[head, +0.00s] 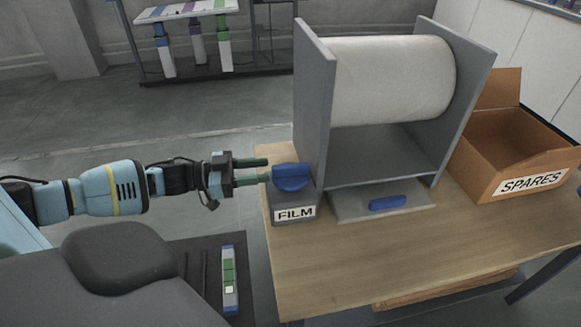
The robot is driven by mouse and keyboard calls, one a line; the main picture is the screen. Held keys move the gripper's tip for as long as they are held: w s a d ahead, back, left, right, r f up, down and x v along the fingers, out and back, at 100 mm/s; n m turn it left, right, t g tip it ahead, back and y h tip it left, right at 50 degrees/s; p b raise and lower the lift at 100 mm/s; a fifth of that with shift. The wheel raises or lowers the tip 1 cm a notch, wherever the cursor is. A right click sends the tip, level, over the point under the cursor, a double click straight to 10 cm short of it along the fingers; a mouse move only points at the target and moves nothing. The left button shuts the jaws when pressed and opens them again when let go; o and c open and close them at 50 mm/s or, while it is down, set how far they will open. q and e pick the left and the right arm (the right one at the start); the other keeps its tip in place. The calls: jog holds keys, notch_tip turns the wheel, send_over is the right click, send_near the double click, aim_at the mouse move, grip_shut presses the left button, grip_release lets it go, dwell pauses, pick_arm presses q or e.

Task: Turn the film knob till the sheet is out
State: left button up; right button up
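The blue film knob (291,177) sits on a grey box labelled FILM at the left foot of a grey roll stand (316,105). A large white film roll (392,78) spans the stand's two side plates. I see no loose sheet hanging from the roll. My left gripper (268,169) comes in from the left, its two green fingers apart with a gap between them. Its fingertips are just left of the knob, and I cannot tell whether they touch it. Nothing is between the fingers. My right gripper is not in view.
A grey plate (350,205) with a blue bar (388,203) lies at the stand's front. An open cardboard box (530,183) labelled SPARES stands at the right of the wooden table (360,262). The table's front is clear.

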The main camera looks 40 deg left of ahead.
aim_at(288, 165)
pick_arm(q)
jog(key=shift+x, duration=3.7)
jog(key=shift+f, duration=0.1)
jog(key=shift+b, duration=0.3)
grip_shut()
